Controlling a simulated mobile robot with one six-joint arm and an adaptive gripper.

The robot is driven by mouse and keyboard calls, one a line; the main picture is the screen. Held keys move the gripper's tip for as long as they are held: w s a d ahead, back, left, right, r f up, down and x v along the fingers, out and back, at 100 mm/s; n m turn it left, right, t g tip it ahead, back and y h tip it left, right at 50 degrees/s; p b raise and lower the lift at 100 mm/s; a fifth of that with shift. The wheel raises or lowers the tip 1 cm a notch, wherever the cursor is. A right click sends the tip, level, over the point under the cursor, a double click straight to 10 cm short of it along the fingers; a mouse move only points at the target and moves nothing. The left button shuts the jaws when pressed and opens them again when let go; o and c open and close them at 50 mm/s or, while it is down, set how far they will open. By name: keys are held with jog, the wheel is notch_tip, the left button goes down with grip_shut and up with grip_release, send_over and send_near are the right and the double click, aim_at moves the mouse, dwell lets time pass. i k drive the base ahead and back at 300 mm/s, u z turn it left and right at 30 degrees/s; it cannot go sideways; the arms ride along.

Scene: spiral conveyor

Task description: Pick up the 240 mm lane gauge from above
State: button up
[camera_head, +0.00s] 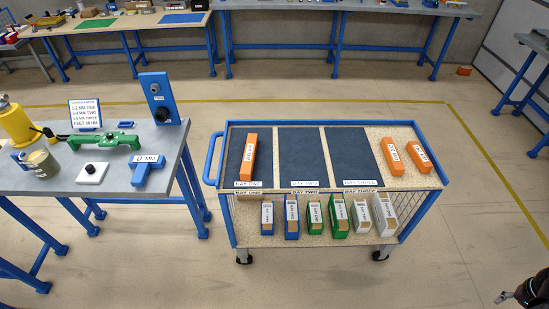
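Three orange labelled blocks lie on the top of the blue-framed cart. One orange block (249,157) lies at the left, in the panel marked bay one. Two more lie side by side on the bare right part, an orange block (392,156) and another orange block (419,156) at the far right. Their labels are too small to read, so I cannot tell which is the 240 mm lane gauge. My gripper (503,297) shows only in part at the bottom right corner, well apart from the cart. Its opening cannot be made out.
The cart (402,182) has dark bay panels, and bays two and three are bare. Several blue, green and white boxes (337,215) stand on its lower shelf. A grey bench (120,187) with tools, a sign and a blue bracket stands at left. The floor right of the cart is clear.

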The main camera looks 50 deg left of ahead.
aim_at(249, 156)
jog(key=z, duration=0.35)
jog(key=k, duration=1.15)
jog(key=u, duration=1.75)
jog(key=i, duration=0.5)
jog(key=z, duration=0.15)
